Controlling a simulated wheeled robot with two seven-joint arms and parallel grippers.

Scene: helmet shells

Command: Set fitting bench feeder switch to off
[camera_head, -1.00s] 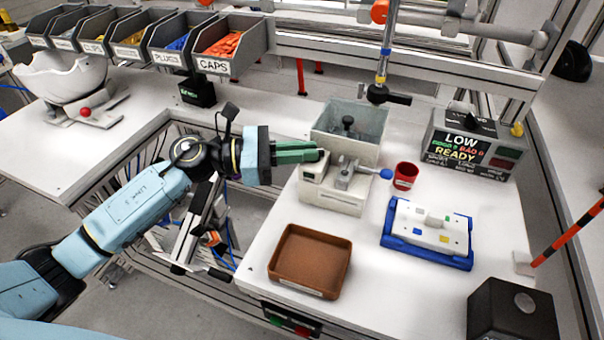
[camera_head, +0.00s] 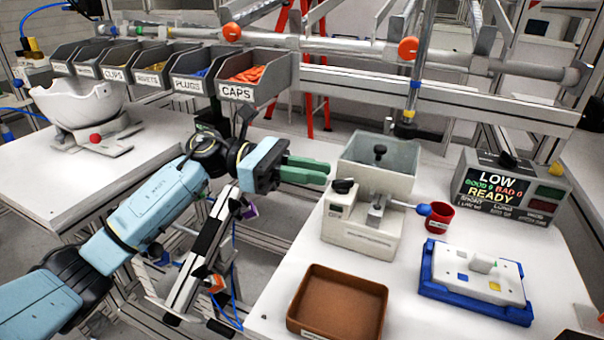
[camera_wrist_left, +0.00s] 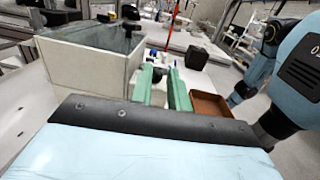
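The fitting bench feeder (camera_head: 362,236) is a pale grey box with a clear hopper (camera_head: 372,168) behind its top. A black knob (camera_head: 344,186), which looks like its switch, sits on the top left; its setting is not readable. My left gripper (camera_head: 328,172), with green fingers, points at the feeder from the left, its tips just short of the knob. In the left wrist view the fingers (camera_wrist_left: 163,85) are apart with nothing held. A dark round knob (camera_wrist_left: 158,73) shows between and beyond them. My right gripper is not in view.
A brown tray (camera_head: 338,303) lies in front of the feeder. A red cup (camera_head: 439,218) and a blue-based fixture (camera_head: 476,281) stand to its right. A status box (camera_head: 510,190) reads LOW and READY. Labelled parts bins (camera_head: 240,88) line the back left.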

